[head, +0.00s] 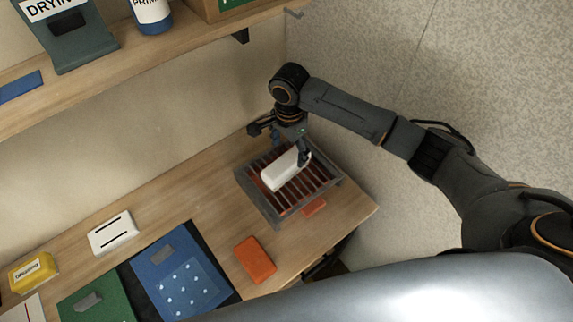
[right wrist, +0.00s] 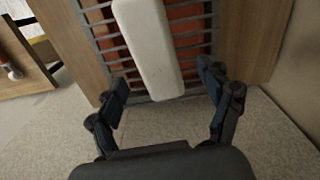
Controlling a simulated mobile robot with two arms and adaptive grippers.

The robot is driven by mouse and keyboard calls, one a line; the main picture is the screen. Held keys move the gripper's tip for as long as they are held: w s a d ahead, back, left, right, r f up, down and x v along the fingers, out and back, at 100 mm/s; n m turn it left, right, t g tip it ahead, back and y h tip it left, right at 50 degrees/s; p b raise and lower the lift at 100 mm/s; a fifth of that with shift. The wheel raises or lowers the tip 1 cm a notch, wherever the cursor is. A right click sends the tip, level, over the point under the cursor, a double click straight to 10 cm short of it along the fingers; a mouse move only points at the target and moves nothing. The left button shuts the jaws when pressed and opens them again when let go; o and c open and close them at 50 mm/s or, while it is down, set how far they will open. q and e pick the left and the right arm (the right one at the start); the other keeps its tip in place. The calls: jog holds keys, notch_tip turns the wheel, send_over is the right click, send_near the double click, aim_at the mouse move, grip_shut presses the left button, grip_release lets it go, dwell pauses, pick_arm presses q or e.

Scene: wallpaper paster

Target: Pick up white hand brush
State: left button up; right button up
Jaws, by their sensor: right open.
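The white hand brush (head: 284,170) lies on a grey slatted rack (head: 247,184) near the right end of the wooden bench. In the right wrist view the brush (right wrist: 147,45) is a long white block lying across the rack's bars. My right gripper (head: 289,146) is over the back part of the rack, close to the brush. In the right wrist view the right gripper (right wrist: 163,87) is open, with one finger on each side of the brush's near end and gaps between. My left gripper is not in view.
An orange block (head: 255,260), a blue board (head: 178,278), a green board (head: 95,302), a white box (head: 113,233) and a yellow box (head: 33,272) lie on the bench (head: 213,206). A shelf (head: 110,82) overhangs the back.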

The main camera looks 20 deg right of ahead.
aim_at(290, 158)
jog(key=f, duration=0.2)
jog(key=f+p, duration=0.1)
jog(key=f, duration=0.1)
jog(key=shift+s+d+f, duration=0.15)
jog(key=shift+d+f, duration=0.05)
jog(key=shift+f, duration=0.25)
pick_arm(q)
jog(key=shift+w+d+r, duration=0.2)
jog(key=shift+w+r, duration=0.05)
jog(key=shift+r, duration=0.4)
pick_arm(e)
jog(key=c, duration=1.3)
jog(key=shift+r, duration=0.15)
jog(key=shift+c, duration=0.2)
jog(key=shift+r, duration=0.25)
notch_tip(290, 158, up, 2)
jog(key=shift+r, duration=0.15)
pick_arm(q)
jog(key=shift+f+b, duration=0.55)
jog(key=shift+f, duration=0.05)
pick_arm(e)
jog(key=s+a+r, duration=0.4)
jog(key=s+r, duration=0.6)
jog(key=s, duration=0.3)
jog(key=shift+s, duration=0.2)
